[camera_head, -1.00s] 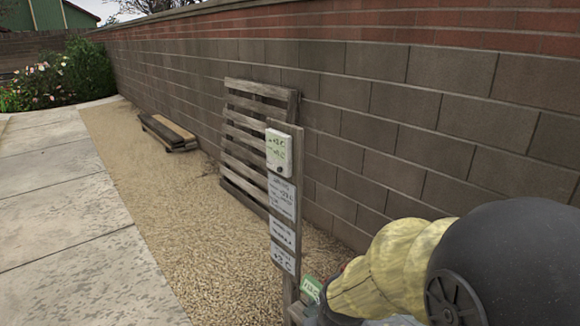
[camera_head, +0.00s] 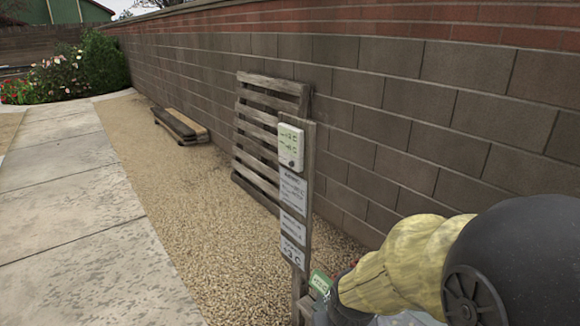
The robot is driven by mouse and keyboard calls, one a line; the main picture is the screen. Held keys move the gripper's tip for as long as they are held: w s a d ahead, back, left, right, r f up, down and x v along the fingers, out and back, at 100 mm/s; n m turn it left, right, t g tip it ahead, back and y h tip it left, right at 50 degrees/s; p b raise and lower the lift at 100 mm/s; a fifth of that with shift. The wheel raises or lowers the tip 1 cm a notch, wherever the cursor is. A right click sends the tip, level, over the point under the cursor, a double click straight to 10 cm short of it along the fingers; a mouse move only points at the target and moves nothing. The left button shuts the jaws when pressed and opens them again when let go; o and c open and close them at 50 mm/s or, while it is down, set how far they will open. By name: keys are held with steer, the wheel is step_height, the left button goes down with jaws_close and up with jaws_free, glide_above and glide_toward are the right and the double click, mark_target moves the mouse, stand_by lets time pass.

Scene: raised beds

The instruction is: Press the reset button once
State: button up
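A white box (camera_head: 290,147) with a greenish display is mounted near the top of a wooden post (camera_head: 307,180). A small dark round button (camera_head: 291,164) shows at the lower part of its face; I cannot read any label on it. My arm comes in from the lower right in a yellow sleeve. Its dark end, my gripper (camera_head: 328,308), is low beside the post, below and to the right of the box, and apart from it. The fingers are mostly hidden or cut off by the frame's bottom edge.
Printed signs (camera_head: 292,205) hang on the post below the box. A green label (camera_head: 320,282) shows low by my gripper. A wooden pallet (camera_head: 258,150) leans on the block wall (camera_head: 400,130) behind. Stacked boards (camera_head: 180,127) lie farther back. Gravel and paving at left are clear.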

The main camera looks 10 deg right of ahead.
jaws_close()
stand_by(1.5)
